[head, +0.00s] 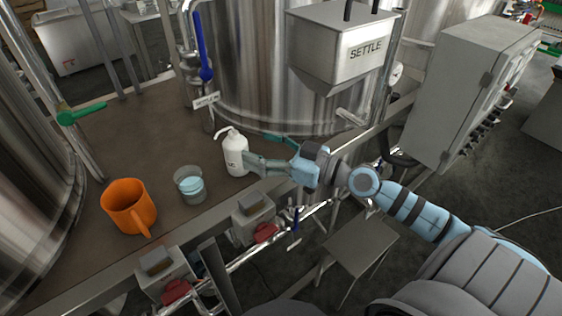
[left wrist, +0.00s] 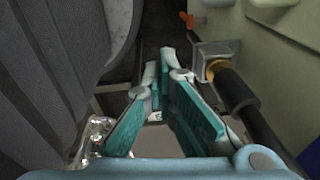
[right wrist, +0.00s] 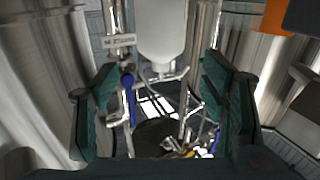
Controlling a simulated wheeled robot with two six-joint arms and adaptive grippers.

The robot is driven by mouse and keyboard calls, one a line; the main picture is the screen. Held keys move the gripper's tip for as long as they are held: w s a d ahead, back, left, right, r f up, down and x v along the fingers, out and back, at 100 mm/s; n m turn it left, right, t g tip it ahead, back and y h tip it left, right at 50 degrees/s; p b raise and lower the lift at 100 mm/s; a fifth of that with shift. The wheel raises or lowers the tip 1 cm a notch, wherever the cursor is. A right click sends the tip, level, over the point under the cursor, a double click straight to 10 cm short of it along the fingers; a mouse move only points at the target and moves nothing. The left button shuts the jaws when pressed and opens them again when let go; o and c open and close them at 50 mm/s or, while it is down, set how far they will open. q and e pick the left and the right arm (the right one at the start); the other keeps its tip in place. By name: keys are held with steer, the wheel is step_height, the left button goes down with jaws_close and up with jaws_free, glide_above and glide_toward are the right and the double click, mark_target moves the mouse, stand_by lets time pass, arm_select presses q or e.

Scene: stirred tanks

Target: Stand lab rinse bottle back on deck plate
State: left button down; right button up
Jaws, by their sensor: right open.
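The white rinse bottle (head: 235,156), with its bent spout on top, stands on the brown deck plate (head: 135,140) near its front edge and looks upright. My right gripper (head: 258,150) is open just right of the bottle, its lower finger close to the bottle's side; I cannot tell whether they touch. In the right wrist view the bottle (right wrist: 163,35) shows at the top centre, beyond the spread fingers (right wrist: 158,95). My left gripper (left wrist: 162,85) shows only in its own wrist view, with a narrow gap between its fingers and no held object visible.
A glass beaker (head: 189,186) and an orange mug (head: 128,206) stand left of the bottle. A steel tank (head: 265,75), a blue-handled valve (head: 203,50) and the SETTLE box (head: 340,45) are behind. A grey cabinet (head: 465,90) stands right.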

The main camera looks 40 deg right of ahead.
steer(key=v, duration=0.1)
steer(key=b+v, duration=0.1)
steer(key=v, duration=0.2)
steer(key=shift+s+a+f+b, duration=0.1)
steer(key=shift+s+f+b, duration=0.05)
steer(key=shift+f+b, duration=0.2)
arm_select(q)
steer(key=p, duration=0.3)
arm_select(e)
steer(key=shift+s+d+r, duration=0.25)
steer(key=shift+s+d, duration=0.35)
steer(key=shift+s, duration=0.25)
